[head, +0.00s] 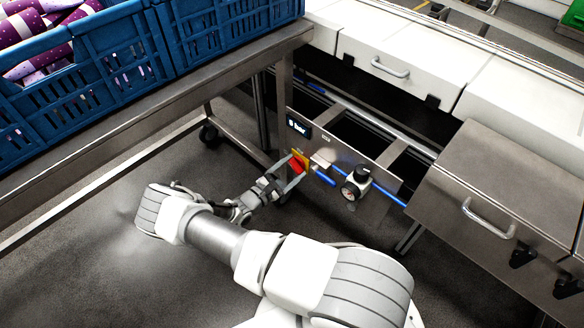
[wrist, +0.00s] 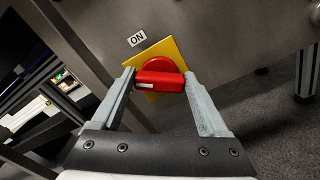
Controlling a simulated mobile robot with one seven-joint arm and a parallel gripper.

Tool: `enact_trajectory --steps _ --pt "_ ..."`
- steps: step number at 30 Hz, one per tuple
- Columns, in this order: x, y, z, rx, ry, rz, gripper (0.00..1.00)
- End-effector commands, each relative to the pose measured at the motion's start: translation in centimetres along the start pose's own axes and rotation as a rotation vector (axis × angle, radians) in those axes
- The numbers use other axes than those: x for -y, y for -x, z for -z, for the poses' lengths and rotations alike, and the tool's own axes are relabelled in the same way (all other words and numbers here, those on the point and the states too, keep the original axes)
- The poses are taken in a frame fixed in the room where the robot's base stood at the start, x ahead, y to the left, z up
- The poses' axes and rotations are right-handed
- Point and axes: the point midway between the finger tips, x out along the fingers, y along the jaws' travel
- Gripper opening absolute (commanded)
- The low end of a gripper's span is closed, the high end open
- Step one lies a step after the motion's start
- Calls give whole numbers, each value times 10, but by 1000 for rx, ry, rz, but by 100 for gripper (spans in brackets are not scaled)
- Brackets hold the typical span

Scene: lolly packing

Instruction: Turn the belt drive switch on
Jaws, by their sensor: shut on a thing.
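The belt drive switch is a red rotary handle (wrist: 160,80) on a yellow plate (wrist: 166,50), fixed to a grey metal panel. A label reading "ON" (wrist: 137,38) sits above and left of the handle in the wrist view. My gripper (wrist: 160,84) is shut on the red handle, one finger at each end. The handle lies roughly crosswise in the wrist view. In the head view the red handle (head: 297,165) shows between the fingers of my gripper (head: 290,172). The fingers partly hide the yellow plate there.
On the same panel are a small display (head: 299,128) and a round gauge with a black knob (head: 356,184), with blue tubes beside them. A steel table (head: 120,110) bearing blue crates (head: 110,50) stands at left. A steel cabinet (head: 500,190) is at right.

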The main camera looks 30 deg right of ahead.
Motion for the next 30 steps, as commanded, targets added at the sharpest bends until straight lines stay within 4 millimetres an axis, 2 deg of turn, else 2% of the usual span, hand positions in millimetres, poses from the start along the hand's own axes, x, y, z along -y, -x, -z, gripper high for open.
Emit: enact_trajectory --steps 21,30 --pt "3 1 2 -3 -670 -1 22" --pt "4 1 2 -3 -870 0 22"
